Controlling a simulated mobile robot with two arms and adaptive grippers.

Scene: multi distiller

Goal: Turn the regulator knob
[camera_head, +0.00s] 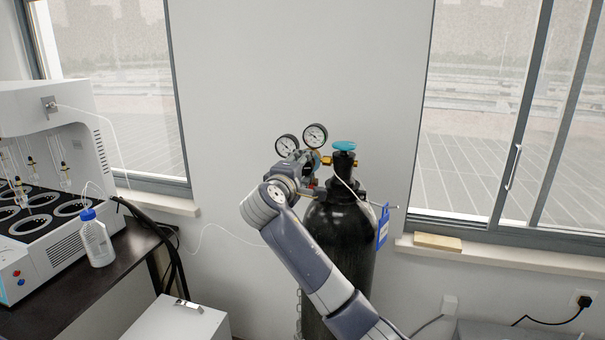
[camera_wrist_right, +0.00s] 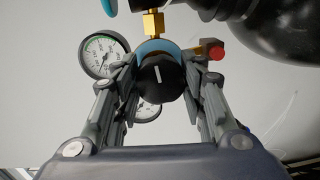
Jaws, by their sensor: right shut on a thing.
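The regulator knob (camera_wrist_right: 161,78) is black with a white line mark and shows in the right wrist view. It sits in front of a blue ring on the regulator. My right gripper (camera_wrist_right: 160,80) has one finger on each side of the knob and is shut on it. In the head view my right gripper (camera_head: 298,172) is at the regulator beside the gas cylinder (camera_head: 345,235), and my arm hides the knob there. My left gripper is not in view.
A white distiller (camera_head: 50,130) and a blue-capped bottle (camera_head: 96,240) stand on the dark table at the left. A white box (camera_head: 178,322) is below.

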